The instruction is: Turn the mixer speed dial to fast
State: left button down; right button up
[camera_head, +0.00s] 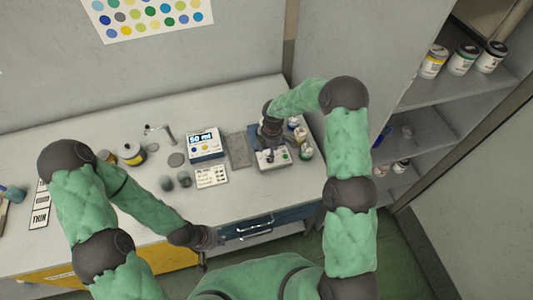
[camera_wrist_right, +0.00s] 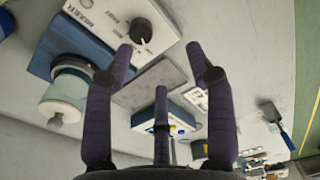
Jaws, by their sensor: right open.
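A small light mark shows near the dial's lower edge. My right gripper (camera_head: 269,137) is over the mixer and partly covers it. In the right wrist view its fingers (camera_wrist_right: 160,62) are spread and empty, with the dial beyond the left fingertip; contact cannot be told. My left gripper (camera_head: 208,239) hangs at the counter's front edge, its fingers unclear.
A jar (camera_wrist_right: 67,90) stands by a blue base beside the mixer. Small jars (camera_head: 306,150) stand right of it. A grey pad (camera_head: 238,150), a display unit (camera_head: 205,144) and a label card (camera_head: 211,176) lie to the left. A blue drawer (camera_head: 250,228) is below.

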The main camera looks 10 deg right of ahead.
jog(key=shift+n+h, duration=0.3)
jog(key=shift+n, duration=0.4)
jog(key=f, duration=0.2)
jog(key=w+f, duration=0.1)
jog(key=f, duration=0.2)
jog(key=w+d+f, duration=0.1)
jog(key=f, duration=0.2)
jog(key=shift+w+f, duration=0.1)
jog(key=shift+f, duration=0.15)
jog(key=shift+a, duration=0.1)
grip_shut()
